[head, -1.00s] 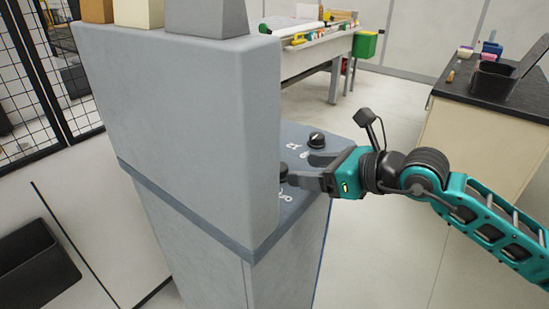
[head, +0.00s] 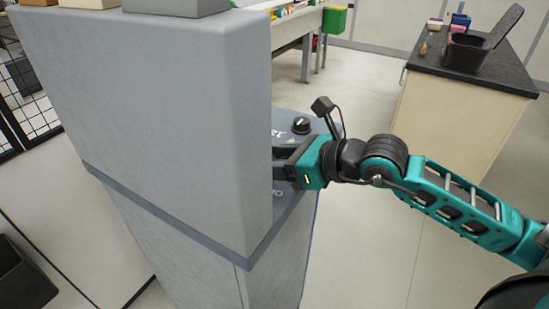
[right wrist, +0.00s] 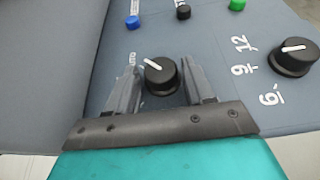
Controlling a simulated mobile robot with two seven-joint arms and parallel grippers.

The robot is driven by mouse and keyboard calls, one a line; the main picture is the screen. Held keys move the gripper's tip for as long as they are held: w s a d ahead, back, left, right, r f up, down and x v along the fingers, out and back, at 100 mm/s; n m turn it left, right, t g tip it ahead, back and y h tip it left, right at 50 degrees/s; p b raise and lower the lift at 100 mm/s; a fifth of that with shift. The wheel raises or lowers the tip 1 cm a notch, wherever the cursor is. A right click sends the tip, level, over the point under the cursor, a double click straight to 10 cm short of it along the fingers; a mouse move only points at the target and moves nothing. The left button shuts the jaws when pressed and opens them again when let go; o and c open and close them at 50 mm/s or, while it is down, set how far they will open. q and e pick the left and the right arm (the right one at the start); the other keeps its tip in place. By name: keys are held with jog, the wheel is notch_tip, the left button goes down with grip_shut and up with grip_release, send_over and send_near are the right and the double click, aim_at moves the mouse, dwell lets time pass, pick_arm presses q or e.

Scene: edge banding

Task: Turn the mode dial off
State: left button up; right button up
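The mode dial (right wrist: 161,76) is a black round knob with a white pointer line on a grey panel. In the right wrist view its pointer aims up and left, near lettering that reads like AUTO. My right gripper (right wrist: 164,80) is open, with one finger on each side of the dial and small gaps visible. In the head view the right gripper (head: 280,163) reaches behind the edge of the tall grey housing, which hides its fingertips and the dial. My left gripper is not in view.
A second black knob (right wrist: 293,57) with 6, 9 and 12 marks sits to the right. Blue (right wrist: 132,22), black (right wrist: 183,12) and green (right wrist: 237,4) buttons lie beyond the dial. The tall grey housing (head: 150,120) stands close left of the gripper. A black-topped bench (head: 480,70) stands at right.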

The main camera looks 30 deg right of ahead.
jog(key=shift+f, duration=0.1)
jog(key=c, duration=0.8)
